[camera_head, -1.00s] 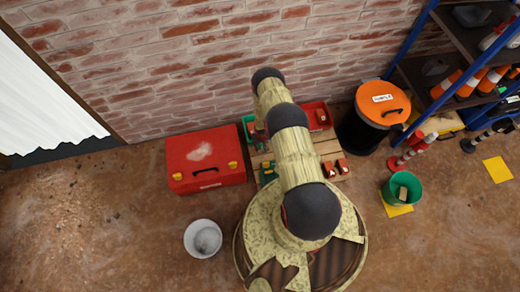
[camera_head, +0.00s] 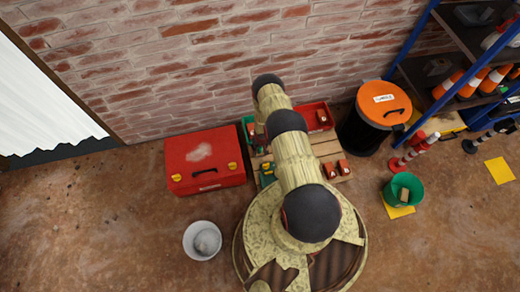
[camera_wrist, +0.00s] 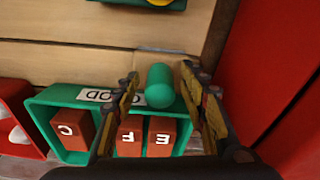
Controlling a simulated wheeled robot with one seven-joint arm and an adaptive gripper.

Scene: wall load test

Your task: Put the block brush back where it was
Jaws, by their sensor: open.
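In the wrist view a green rounded cylinder (camera_wrist: 160,86) stands out between the two fingers of my gripper (camera_wrist: 161,76). It may be the block brush or its handle, but I cannot tell for sure. The fingers are apart on either side of it, with a gap visible on the right. A green tray (camera_wrist: 72,97) labelled "GOOD" lies beyond the fingertips and holds red-brown blocks (camera_wrist: 75,129) marked C, F and E. In the head view my arm hides the gripper and the brush.
A wooden pallet top (camera_wrist: 60,62) borders the green tray, with a red tray (camera_wrist: 18,112) to its left. A red toolbox (camera_head: 205,160) stands close beside the pallet. A black bin with an orange lid (camera_head: 384,103) stands right, and a white bucket (camera_head: 190,248) is in front.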

